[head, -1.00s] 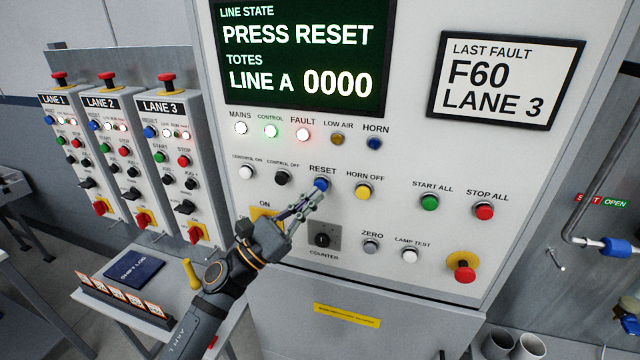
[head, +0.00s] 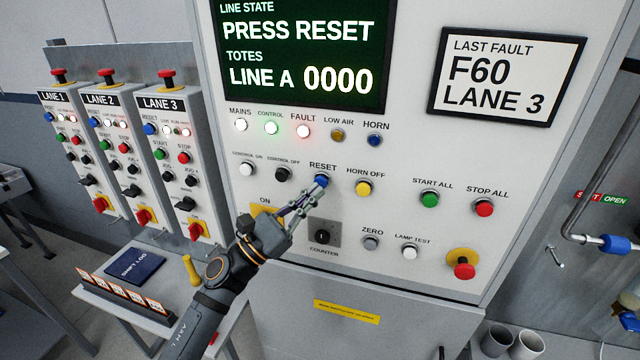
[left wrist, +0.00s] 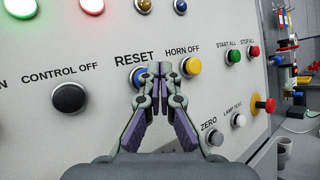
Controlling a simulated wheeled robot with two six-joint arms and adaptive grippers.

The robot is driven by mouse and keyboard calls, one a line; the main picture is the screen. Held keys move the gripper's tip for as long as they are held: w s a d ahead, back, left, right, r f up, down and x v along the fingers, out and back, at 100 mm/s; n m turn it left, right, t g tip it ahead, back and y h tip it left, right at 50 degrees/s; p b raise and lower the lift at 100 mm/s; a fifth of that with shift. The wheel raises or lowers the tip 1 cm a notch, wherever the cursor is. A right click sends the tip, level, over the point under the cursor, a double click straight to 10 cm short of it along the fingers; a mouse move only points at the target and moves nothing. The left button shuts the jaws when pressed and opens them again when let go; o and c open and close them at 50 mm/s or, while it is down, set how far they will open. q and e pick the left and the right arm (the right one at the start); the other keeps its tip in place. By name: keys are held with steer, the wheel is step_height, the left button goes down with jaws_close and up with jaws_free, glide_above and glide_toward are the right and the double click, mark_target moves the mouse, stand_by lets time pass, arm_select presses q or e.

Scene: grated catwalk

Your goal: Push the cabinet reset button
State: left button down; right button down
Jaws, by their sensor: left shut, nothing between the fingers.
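The blue RESET button (head: 321,180) is on the cabinet (head: 420,150) front, under its RESET label. It also shows in the left wrist view (left wrist: 138,78), partly hidden behind my fingers. My left gripper (head: 314,191) is shut with nothing between the fingers, and its tips are at the button's lower edge in the head view. In the left wrist view the fingertips (left wrist: 160,70) overlap the button's right side. I cannot tell whether they touch it. The screen (head: 300,55) reads PRESS RESET, and the FAULT lamp (head: 303,131) glows red. My right gripper is not in view.
The yellow HORN OFF button (head: 363,188) is close to the right of RESET, and the black CONTROL OFF button (head: 283,174) is to the left. The COUNTER key switch (head: 322,236) is below. A red emergency stop (head: 464,270) is at lower right. Lane boxes (head: 180,160) stand left.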

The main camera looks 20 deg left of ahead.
arm_select(q)
steer(key=shift+w, duration=0.1)
stand_by(0.4)
steer(key=shift+w, duration=0.35)
steer(key=shift+w, duration=0.8)
stand_by(0.9)
steer(key=shift+s+b, duration=0.1)
steer(key=shift+b, duration=0.25)
steer(key=shift+s+b, duration=0.4)
steer(key=shift+s, duration=0.7)
